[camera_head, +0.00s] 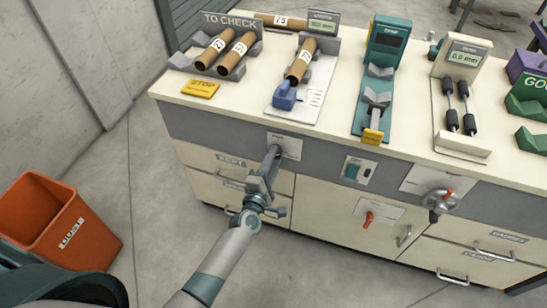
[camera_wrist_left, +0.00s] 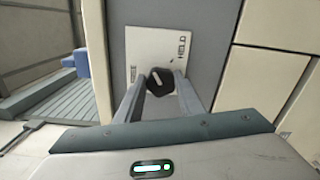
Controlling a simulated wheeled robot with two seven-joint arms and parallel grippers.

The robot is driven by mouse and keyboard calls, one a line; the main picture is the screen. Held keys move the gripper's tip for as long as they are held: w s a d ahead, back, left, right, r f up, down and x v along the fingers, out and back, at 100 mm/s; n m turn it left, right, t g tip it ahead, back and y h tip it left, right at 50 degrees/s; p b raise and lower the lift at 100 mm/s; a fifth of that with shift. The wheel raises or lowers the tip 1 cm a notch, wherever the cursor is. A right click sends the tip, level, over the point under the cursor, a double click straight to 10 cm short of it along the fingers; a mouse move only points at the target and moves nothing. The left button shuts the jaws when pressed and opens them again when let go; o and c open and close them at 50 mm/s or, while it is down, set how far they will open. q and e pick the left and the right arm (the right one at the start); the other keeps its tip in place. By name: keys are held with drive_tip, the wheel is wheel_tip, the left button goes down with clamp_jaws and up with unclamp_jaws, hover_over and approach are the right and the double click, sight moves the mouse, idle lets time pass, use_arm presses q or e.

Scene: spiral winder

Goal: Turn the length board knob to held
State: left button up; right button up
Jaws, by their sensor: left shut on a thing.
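The length board knob (camera_wrist_left: 160,80) is black with a pale line on its face. It sits on a white plate (camera_wrist_left: 146,48) marked "HELD" at its upper right, with a smaller label at its left that I cannot read surely. My left gripper (camera_wrist_left: 161,85) is shut on the knob, one finger on each side. In the head view the left gripper (camera_head: 273,153) reaches the plate (camera_head: 291,147) on the grey bench front, and its fingers hide the knob. Above on the bench is the length board (camera_head: 310,95) with a brown tube (camera_head: 301,62) on it. My right gripper is not in view.
The bench (camera_head: 240,110) holds a "TO CHECK" rack (camera_head: 207,65) with tubes, a yellow tag (camera_head: 201,89) and a green gauge (camera_head: 386,45). An orange bin (camera_head: 60,222) stands left.

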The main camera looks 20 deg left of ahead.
use_arm(q)
drive_tip(key=m+p, duration=0.1)
drive_tip(key=m, duration=0.3)
drive_tip(key=m+p, duration=0.1)
drive_tip(key=m, duration=0.3)
drive_tip(key=m+p, duration=0.1)
drive_tip(key=m, duration=0.3)
drive_tip(key=shift+f, duration=0.35)
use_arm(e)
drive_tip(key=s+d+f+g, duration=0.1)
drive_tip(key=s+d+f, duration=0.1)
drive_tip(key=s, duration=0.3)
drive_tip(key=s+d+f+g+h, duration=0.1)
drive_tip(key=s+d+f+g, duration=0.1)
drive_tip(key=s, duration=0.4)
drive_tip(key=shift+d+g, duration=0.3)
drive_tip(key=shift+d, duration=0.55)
